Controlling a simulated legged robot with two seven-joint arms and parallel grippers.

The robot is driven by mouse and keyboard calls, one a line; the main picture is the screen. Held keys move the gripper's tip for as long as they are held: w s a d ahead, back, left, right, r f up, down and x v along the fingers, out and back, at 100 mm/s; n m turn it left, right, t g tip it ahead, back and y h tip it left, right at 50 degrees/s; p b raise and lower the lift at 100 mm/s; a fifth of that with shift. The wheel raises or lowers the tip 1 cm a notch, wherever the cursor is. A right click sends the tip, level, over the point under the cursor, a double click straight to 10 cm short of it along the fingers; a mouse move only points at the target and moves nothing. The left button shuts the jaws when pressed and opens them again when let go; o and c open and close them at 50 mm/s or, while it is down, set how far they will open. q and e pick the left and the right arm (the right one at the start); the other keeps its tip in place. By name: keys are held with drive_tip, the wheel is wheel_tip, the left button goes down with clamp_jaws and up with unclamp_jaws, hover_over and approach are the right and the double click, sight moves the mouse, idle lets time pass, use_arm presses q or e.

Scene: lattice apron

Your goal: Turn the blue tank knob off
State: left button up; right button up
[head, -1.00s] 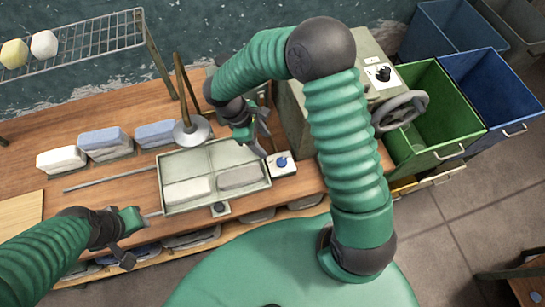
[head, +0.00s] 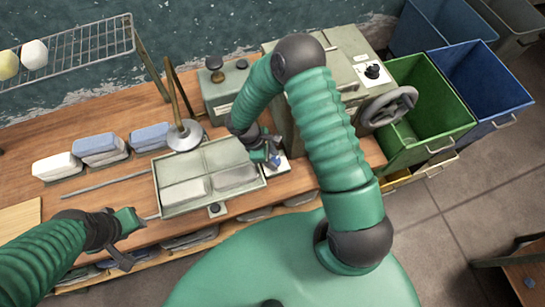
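The blue knob (head: 275,160) sits on a small white plate (head: 283,167) at the right end of the grey divided tank (head: 160,190). It is partly hidden by my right gripper (head: 272,158), which is pointed down right at it. Whether the fingers touch the knob, and how far they are apart, is too small to tell. The knob's pointer direction is hidden. My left gripper (head: 130,240) is open and empty, left of the tank near the bench's front edge.
A black knob (head: 215,209) is on the tank's front. A grey machine (head: 340,75) with a handwheel (head: 390,107) and another black knob (head: 373,71) stands to the right. Folded cloths (head: 98,148) lie left.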

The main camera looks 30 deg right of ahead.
drive_tip(key=shift+d, duration=0.1)
drive_tip(key=c, duration=0.4)
clamp_jaws()
